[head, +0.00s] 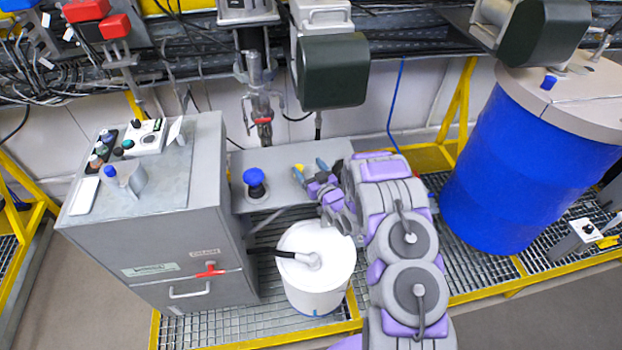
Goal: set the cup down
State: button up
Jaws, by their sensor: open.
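A small grey metallic cylinder (134,180), which looks like the cup, stands on top of the grey cabinet (160,200) at the left. A small blue knob-like piece shows at its left side. My gripper (310,168) is above or at the narrow grey shelf (278,202) in the middle, well to the right of the cylinder. Its fingers are apart, and I see no cup between them. A small yellow piece shows at the left finger; I cannot tell whether it is part of the gripper. My arm hides the shelf's right part.
A white lidded bucket (318,276) stands on the grating below my gripper. A blue knob (255,180) sticks up from the shelf. Bottles and a white box (147,138) crowd the cabinet's back left. A large blue drum (525,165) stands at the right.

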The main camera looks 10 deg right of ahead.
jog(key=shift+w+a, duration=0.2)
jog(key=shift+a, duration=0.05)
jog(key=shift+c, duration=0.9)
jog(key=shift+d, duration=0.1)
jog(key=c, duration=0.9)
